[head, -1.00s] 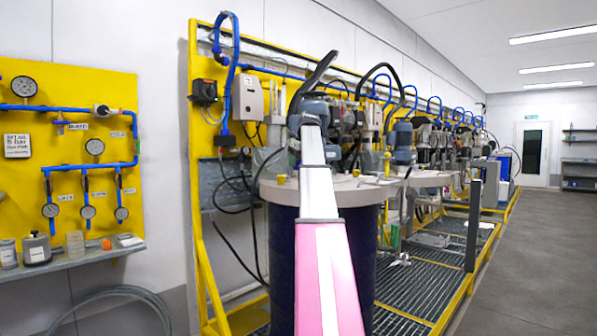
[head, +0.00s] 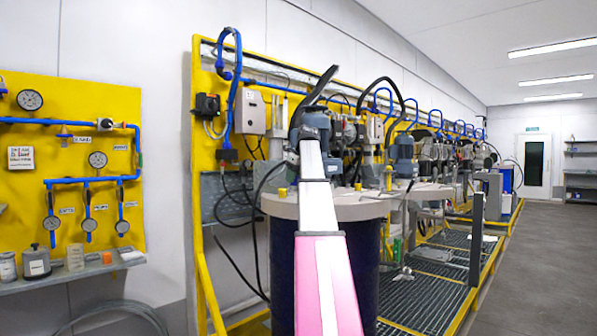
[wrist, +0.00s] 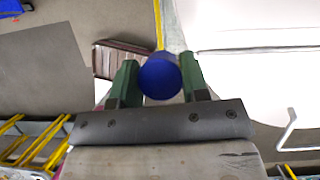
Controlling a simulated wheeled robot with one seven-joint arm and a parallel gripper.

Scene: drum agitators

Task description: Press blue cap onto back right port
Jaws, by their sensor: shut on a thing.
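The blue cap (wrist: 159,77) is round and sits between the two green fingers of my gripper (wrist: 158,78) in the wrist view, held by them. In the head view my arm reaches forward over the near drum (head: 345,270), and my gripper and the cap are hidden behind my arm there. The drum's pale lid (head: 350,207) carries yellow caps or fittings, one at the left (head: 282,192) and one to the right of my arm (head: 358,187). I cannot make out the back right port; the agitator and my arm cover the back of the lid.
A yellow frame (head: 197,180) with blue pipes and hoses stands behind the drum. A yellow gauge board (head: 75,160) with a shelf (head: 70,272) is at left. More agitators line the row at right. The grey floor (head: 530,270) at far right is clear.

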